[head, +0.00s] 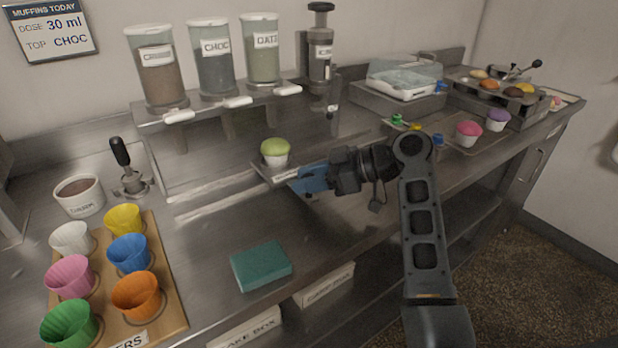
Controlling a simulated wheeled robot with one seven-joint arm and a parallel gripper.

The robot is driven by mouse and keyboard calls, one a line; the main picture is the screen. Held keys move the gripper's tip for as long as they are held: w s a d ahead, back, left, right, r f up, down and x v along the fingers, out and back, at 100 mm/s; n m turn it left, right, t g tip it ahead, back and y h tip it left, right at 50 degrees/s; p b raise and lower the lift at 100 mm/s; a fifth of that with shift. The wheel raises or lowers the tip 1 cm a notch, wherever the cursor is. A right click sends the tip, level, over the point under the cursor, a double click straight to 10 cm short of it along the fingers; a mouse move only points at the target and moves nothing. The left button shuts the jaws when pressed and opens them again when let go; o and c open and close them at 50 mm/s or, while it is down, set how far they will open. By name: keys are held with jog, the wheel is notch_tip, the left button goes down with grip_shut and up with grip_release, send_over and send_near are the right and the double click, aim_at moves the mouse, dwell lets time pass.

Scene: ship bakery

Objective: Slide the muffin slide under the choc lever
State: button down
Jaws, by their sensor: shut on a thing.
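The muffin slide (268,174) is a small flat metal carriage bearing a white cup with a green-topped muffin (275,151). My gripper (302,183), with blue fingers, is shut on the slide's right front side, and the fingers cover part of it. The choc dispenser (214,75) stands in the middle of three labelled jars, its white choc lever (233,103) jutting from the shelf front. The slide is below and to the right of the choc lever, nearer the oats lever (287,89).
A teal sponge (262,266) lies on the counter in front. A board of coloured cups (173,303) and a bowl (80,196) are at left. Loose muffins, a clear-lidded box (404,78) and a muffin tin (509,92) are at right. A sign (52,28) reads TOP CHOC.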

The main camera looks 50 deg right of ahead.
jog(key=a, duration=0.3)
jog(key=w+a, duration=0.1)
jog(key=a, duration=0.2)
jog(key=w+a, duration=0.1)
jog(key=a, duration=0.2)
jog(key=shift+w+a+b, duration=0.2)
jog(key=shift+a+b, duration=0.1)
jog(key=shift+a, duration=0.05)
jog(key=c, duration=0.8)
grip_release()
jog(key=shift+b+v, duration=0.3)
jog(key=shift+v, duration=3.65)
